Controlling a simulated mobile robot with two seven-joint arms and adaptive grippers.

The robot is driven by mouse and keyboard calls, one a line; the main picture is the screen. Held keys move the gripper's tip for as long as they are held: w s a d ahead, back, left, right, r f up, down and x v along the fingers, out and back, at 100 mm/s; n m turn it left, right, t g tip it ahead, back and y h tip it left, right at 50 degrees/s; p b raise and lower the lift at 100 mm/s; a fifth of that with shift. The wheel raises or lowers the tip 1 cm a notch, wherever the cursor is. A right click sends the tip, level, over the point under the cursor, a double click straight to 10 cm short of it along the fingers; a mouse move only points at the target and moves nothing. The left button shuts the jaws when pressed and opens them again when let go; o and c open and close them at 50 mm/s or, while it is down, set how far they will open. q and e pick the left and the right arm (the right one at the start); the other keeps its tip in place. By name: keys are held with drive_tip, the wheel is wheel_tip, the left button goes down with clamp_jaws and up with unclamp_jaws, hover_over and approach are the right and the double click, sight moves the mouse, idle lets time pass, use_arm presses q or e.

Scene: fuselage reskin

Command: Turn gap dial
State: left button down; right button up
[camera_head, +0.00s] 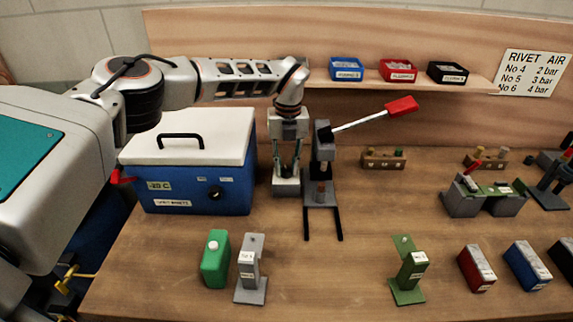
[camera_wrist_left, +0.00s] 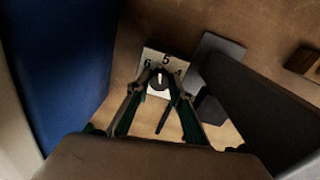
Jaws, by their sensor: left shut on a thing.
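The gap dial (camera_wrist_left: 160,82) is a dark round knob on a pale plate (camera_wrist_left: 149,57) marked 6, 5 and 4. A light mark on the knob appears to point toward the 5. My left gripper (camera_wrist_left: 160,88) points down and is shut on the knob, one finger on each side. In the head view my left gripper (camera_head: 287,176) stands over a small pale block (camera_head: 286,188), just left of the grey lever press (camera_head: 323,190). The knob itself is hidden there by the fingers. My right gripper is not in view.
A blue cooler (camera_head: 195,190) with a white lid stands close on the left. The press's red-handled lever (camera_head: 402,107) reaches up to the right. A shelf (camera_head: 420,82) with small bins runs behind. Green and grey stands are in front; the table's middle is clear.

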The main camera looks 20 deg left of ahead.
sight(287, 169)
use_arm(q)
drive_tip(key=n, duration=0.4)
drive_tip(key=shift+n, duration=0.3)
drive_tip(key=n, duration=0.4)
idle(0.5)
drive_tip(key=c, duration=1.8)
unclamp_jaws()
wheel_tip(287, 169, up, 12)
drive_tip(key=shift+w, duration=0.1)
